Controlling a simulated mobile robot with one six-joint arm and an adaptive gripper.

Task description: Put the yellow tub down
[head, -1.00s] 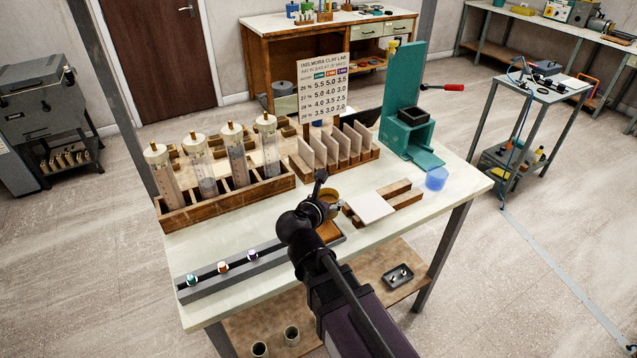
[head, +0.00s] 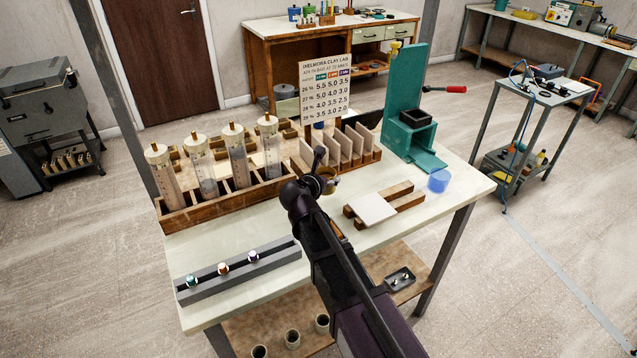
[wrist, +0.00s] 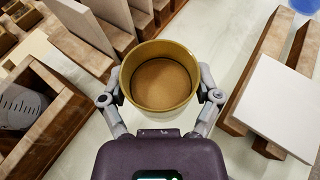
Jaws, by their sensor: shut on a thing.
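The yellow tub (wrist: 160,84) is round and open-topped, with brown inside, and fills the middle of the wrist view. My gripper (wrist: 160,98) is shut on it, one finger on each side. In the head view the tub (head: 331,186) shows only in part behind my arm, above the white table (head: 225,240). The wrist view shows pale table surface around it. I cannot tell whether its base touches the table.
A rack of upright tiles (head: 350,148) is close behind the tub. A wooden rack with clear cylinders (head: 232,152) stands left. A white tile on wooden bars (head: 371,208) lies right. A grey rail (head: 240,272) lies front left.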

